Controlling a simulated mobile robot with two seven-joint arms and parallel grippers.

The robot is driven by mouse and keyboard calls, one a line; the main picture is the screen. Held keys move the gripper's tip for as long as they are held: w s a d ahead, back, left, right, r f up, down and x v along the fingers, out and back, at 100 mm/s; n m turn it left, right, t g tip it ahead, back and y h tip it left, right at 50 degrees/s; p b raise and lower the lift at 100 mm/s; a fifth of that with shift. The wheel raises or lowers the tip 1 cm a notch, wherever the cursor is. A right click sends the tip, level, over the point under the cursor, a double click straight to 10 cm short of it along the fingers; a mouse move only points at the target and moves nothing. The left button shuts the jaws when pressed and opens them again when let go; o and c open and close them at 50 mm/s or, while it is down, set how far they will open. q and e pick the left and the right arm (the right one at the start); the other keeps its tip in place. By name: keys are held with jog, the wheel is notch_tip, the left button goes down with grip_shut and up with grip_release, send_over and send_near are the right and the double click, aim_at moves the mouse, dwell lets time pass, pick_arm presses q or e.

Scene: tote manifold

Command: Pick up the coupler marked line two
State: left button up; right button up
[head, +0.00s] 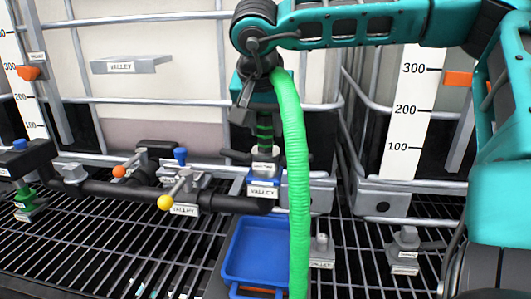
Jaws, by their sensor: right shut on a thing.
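My right gripper (263,108) reaches down from the top centre and is shut on a dark upright coupler with green bands (265,132). A small pale tag (263,167) sits at the coupler's lower end; its writing is too small to read. The coupler stands upright over a blue-topped port (263,183) at the right end of the black pipe; I cannot tell whether it is seated or just clear. A thick green hose (296,170) bends over beside the gripper and hangs down in front, hiding part of the area. My left gripper is not in view.
A black manifold pipe (120,190) with orange, blue and yellow knobs runs left. A blue tray (258,250) lies in front on the metal grate (180,262). White totes in wire cages stand behind, with a numbered scale (409,115) at right. Small fittings stand on the right grate.

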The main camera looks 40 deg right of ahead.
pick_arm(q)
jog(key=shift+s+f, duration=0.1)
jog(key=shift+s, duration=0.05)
pick_arm(e)
grip_shut()
jog(key=shift+r, duration=0.15)
jog(key=shift+r, duration=0.65)
notch_tip(320, 180, up, 9)
jog(key=shift+r+p, duration=0.15)
jog(key=shift+p, duration=1.1)
pick_arm(q)
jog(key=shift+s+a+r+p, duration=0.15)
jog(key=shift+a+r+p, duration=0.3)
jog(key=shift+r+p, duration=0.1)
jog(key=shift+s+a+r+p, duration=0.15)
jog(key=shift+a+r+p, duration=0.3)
jog(key=shift+p, duration=0.05)
pick_arm(e)
notch_tip(320, 180, up, 9)
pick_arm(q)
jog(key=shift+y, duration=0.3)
